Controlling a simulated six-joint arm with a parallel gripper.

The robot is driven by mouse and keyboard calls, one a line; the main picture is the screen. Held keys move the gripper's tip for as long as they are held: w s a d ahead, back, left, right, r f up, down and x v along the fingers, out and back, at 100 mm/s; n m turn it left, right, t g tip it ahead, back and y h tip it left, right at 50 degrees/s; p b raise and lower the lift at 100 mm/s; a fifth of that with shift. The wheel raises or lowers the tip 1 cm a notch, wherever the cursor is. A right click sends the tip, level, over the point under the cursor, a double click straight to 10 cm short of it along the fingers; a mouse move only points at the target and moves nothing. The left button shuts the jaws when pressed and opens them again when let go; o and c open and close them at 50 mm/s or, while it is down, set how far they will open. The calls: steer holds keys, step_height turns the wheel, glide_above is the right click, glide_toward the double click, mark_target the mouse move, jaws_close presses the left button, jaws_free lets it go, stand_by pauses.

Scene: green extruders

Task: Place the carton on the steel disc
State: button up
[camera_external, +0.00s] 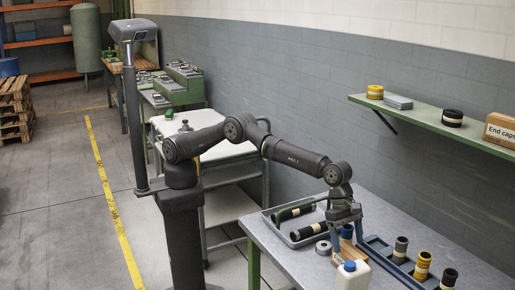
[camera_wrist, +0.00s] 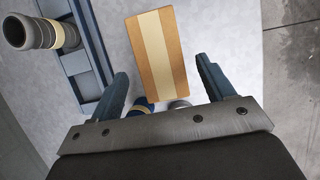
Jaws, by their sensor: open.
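The carton (camera_wrist: 157,53) is a brown box with a cream stripe, lying flat on the table in the wrist view. In the external view the carton (camera_external: 347,254) shows only in part, below my gripper (camera_external: 347,243) and behind a white jug. My gripper (camera_wrist: 163,72) is open; its two blue fingers are apart and nothing is between them at the tips. The carton appears just beyond the fingertips. The steel disc (camera_external: 323,247) lies on the table left of my gripper in the external view. A grey rounded edge between the fingers may be it; I cannot tell.
A white jug (camera_external: 352,275) with a blue cap stands in front of my gripper. A blue rack (camera_external: 376,245) with several upright rolls is to the right. A grey tray (camera_external: 283,230) holds dark rolls behind left. A blue object (camera_wrist: 142,104) is between the fingers' bases in the wrist view.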

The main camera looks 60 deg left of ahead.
steer(key=shift+o, duration=0.5)
steer(key=shift+v, duration=2.4)
